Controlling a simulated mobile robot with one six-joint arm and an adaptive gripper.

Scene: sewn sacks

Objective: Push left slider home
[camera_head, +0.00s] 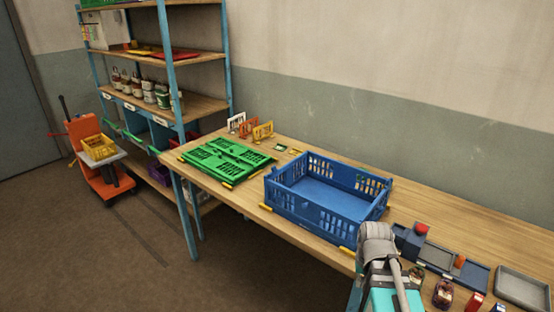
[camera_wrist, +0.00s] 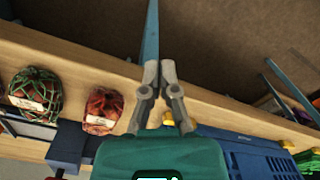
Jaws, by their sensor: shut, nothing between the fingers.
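My gripper (camera_wrist: 160,72) is shut and empty in the wrist view, with its fingertips together over the table's front edge. In the head view my arm rises at the lower right, and the fingertips cannot be made out. A dark grey fixture (camera_head: 438,257) lies just right of my arm, with a red knob (camera_head: 421,228) on its left part and an orange knob (camera_head: 459,260) farther right. I cannot tell how far any slider is in. Part of a dark blue block (camera_wrist: 68,143), perhaps the fixture, shows at the lower left of the wrist view.
A blue crate (camera_head: 281,198) stands left of my arm, close to it. A folded green crate (camera_head: 228,158) lies farther left. Several small netted sacks (camera_head: 443,292) and a grey tray (camera_head: 526,304) are at the right. A shelf rack (camera_head: 168,60) stands at the back left.

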